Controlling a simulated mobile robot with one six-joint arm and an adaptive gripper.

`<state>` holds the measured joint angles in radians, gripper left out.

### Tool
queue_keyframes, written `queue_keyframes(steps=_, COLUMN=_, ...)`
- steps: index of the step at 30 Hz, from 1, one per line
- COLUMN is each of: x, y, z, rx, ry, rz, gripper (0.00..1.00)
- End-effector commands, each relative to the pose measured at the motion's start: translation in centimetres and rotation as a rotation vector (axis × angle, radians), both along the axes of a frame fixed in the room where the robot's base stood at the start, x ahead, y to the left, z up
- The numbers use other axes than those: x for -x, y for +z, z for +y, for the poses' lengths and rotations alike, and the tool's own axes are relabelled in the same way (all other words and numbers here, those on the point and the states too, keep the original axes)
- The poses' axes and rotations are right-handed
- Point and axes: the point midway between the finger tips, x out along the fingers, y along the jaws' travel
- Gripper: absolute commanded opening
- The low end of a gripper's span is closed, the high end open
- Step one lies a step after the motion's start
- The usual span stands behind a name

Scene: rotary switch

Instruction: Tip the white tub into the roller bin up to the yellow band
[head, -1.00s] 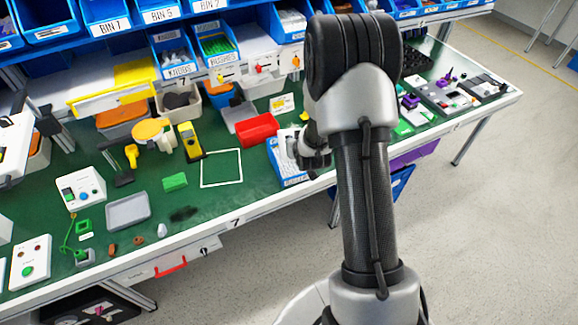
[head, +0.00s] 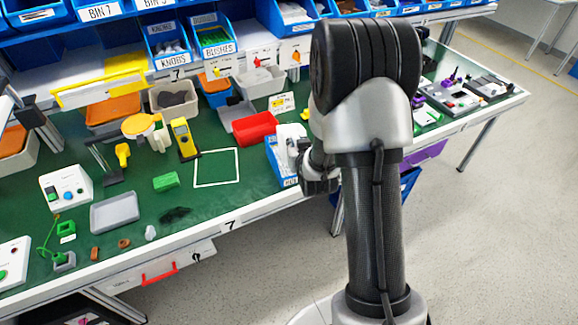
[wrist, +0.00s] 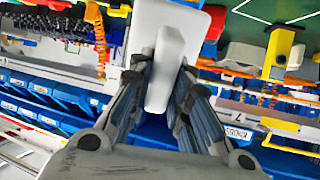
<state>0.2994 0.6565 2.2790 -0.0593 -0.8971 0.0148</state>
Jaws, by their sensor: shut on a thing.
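My gripper (wrist: 163,85) is shut on a white tub (wrist: 173,55), with a finger on each side of it in the wrist view. In the head view the white tub (head: 291,133) shows just left of my wrist, above or at the blue bin; I cannot tell if they touch. The blue bin (head: 281,163), likely the roller bin, stands near the table's front edge, partly hidden by my gripper (head: 318,184) and arm. Its contents and any yellow band on it cannot be made out. The tub's contents are also hidden.
A white outlined square (head: 216,184) on the green table (head: 205,210) is empty. A yellow tool (head: 184,140) stands behind it. Labelled blue bins line the back. Right-hand table gadgets (head: 455,95) lie beyond my arm.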

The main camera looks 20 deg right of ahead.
Motion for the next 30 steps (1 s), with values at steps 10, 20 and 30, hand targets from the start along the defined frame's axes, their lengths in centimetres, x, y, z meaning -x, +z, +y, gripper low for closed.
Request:
queue_keyframes(steps=10, x=0.3, y=-1.4, z=0.1, rx=0.018, ry=0.0, rz=-0.071, gripper=0.0)
queue_keyframes(steps=20, x=0.5, y=-1.4, z=0.1, rx=0.027, ry=0.0, rz=-0.105, gripper=0.0)
queue_keyframes(steps=30, x=0.5, y=-2.1, z=0.1, rx=0.031, ry=0.0, rz=-0.121, gripper=0.0)
